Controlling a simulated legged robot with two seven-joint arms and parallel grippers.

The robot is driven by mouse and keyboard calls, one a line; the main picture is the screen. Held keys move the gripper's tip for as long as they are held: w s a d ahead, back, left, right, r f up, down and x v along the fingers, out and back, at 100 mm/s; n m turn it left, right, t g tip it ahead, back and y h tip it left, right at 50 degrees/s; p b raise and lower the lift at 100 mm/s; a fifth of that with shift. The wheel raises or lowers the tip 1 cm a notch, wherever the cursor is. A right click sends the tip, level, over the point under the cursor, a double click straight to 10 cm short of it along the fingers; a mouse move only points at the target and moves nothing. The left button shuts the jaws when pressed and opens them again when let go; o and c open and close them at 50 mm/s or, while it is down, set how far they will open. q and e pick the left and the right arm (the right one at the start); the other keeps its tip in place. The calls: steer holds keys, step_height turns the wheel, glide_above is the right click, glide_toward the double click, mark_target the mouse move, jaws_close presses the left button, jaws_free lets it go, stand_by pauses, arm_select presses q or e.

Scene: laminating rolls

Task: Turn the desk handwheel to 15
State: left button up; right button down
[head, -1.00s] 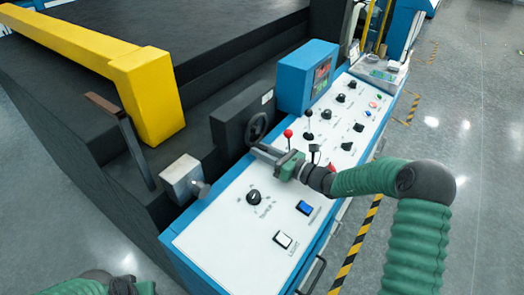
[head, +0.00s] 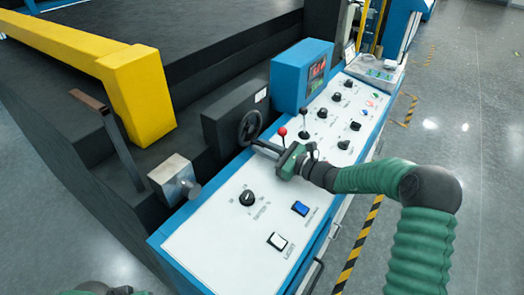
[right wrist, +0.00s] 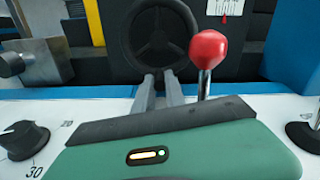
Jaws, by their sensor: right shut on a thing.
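The dark spoked handwheel (head: 250,127) is mounted upright on a black block beside the desk. It also shows at the top of the right wrist view (right wrist: 156,35). My right gripper (right wrist: 158,80) has its two grey fingers close together on the lower rim of the wheel, shut on it. In the head view the right gripper (head: 257,145) reaches over the desk to the wheel from the right. A scale with a red pointer (right wrist: 226,12) shows right of the wheel; its reading is too small to tell. Only a bit of my left arm shows at the bottom left; its fingers are hidden.
A red-ball lever (right wrist: 208,50) stands close to the right of my fingers. A black knob (right wrist: 22,140) is on the white desk panel (head: 215,240). A metal block (head: 174,180) stands left of the wheel. A blue display box (head: 300,75) rises behind.

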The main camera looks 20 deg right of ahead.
steer(key=c, duration=1.4)
jaws_free()
